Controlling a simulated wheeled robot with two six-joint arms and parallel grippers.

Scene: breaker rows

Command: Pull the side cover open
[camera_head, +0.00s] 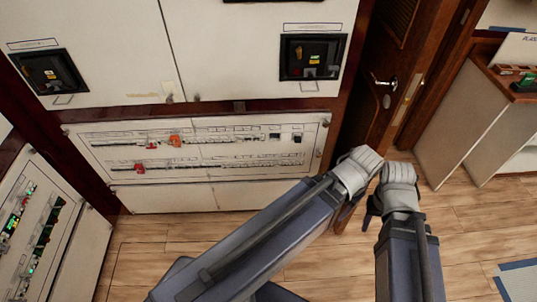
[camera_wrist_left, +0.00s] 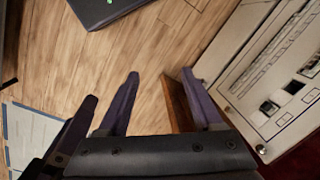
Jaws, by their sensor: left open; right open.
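A white breaker panel (camera_head: 200,146) with rows of breakers and a few red switches sits low in the wall in the head view. It looks closed, with small fasteners at its edges. It also shows at the right of the left wrist view (camera_wrist_left: 262,75). I cannot tell which part is the side cover. My left gripper (camera_wrist_left: 160,74) is open beside the panel's edge, with a brown wooden edge (camera_wrist_left: 178,104) between its fingers. I cannot tell whether they touch it. In the head view its fingers are mostly hidden. My right gripper (camera_head: 371,208) is open close beside it.
A brown wooden door (camera_head: 385,75) with a metal handle (camera_head: 387,82) stands to the right of the panel. Another breaker cabinet (camera_head: 35,232) stands at the left. A white counter (camera_head: 465,125) is at the right. Wooden floor (camera_head: 470,225) is clear in front of it.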

